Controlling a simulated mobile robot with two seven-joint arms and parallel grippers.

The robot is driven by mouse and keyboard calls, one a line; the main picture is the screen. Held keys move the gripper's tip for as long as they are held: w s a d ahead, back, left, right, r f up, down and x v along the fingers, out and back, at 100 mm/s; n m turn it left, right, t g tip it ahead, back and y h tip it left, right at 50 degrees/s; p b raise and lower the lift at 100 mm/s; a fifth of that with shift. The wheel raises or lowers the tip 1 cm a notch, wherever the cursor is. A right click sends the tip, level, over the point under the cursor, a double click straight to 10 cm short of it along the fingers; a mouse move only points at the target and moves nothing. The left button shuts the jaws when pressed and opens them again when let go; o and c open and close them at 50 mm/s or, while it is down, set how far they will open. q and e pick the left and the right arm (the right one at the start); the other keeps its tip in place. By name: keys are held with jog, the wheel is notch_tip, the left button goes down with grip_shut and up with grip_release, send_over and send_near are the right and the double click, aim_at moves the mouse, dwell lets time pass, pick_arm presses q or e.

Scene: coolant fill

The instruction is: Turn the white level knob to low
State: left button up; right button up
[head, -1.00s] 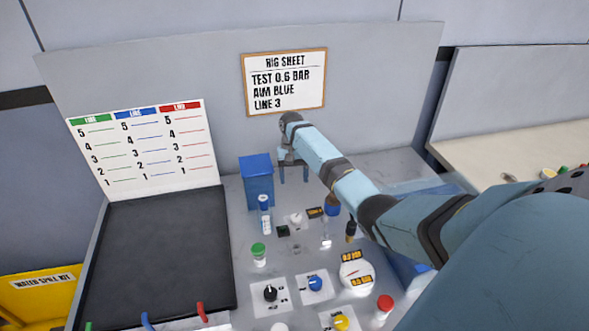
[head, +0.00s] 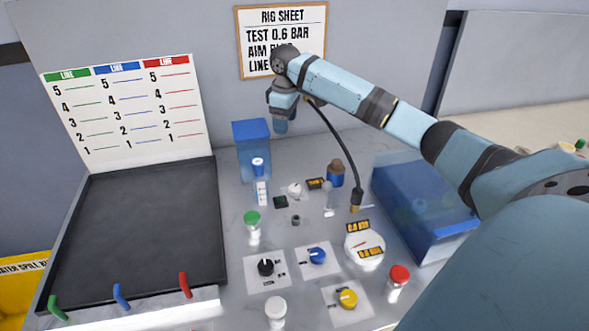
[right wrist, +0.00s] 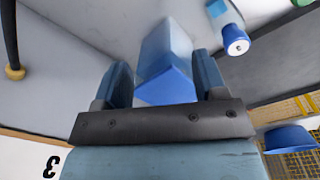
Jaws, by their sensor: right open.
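The white level knob (head: 295,188) sits on a small pale plate at the back middle of the bench in the head view, with a dark label to its right. My right gripper (head: 281,124) is up at the back, in front of the rig sheet and above and behind the knob, well apart from it. In the right wrist view its two fingers (right wrist: 165,85) are spread with nothing held between them. A blue box shows beyond the fingers. The knob cannot be made out in the right wrist view. My left gripper is not in view.
The blue box (head: 253,150) stands left of the gripper. A dark hose (head: 345,150) hangs right of the knob. A blue-capped vial (head: 260,185), a green-capped jar (head: 252,225), a black knob (head: 266,267), a blue knob (head: 317,256) and a yellow knob (head: 348,298) surround it.

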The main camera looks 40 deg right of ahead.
aim_at(295, 187)
jog(key=s+a+f+n+b, duration=0.2)
jog(key=s+f+n+b, duration=0.2)
jog(key=s+f+n, duration=0.15)
jog(key=shift+m+g, duration=0.25)
jog(key=shift+g, duration=0.05)
jog(key=f, duration=1.2)
jog(key=shift+s+a+b, duration=0.15)
jog(key=shift+s+b, duration=0.15)
jog(key=shift+b, duration=0.05)
jog(key=shift+f, duration=0.75)
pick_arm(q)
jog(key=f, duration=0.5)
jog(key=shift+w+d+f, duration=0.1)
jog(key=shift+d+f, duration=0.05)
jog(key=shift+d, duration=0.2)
pick_arm(e)
jog(key=shift+c, duration=0.4)
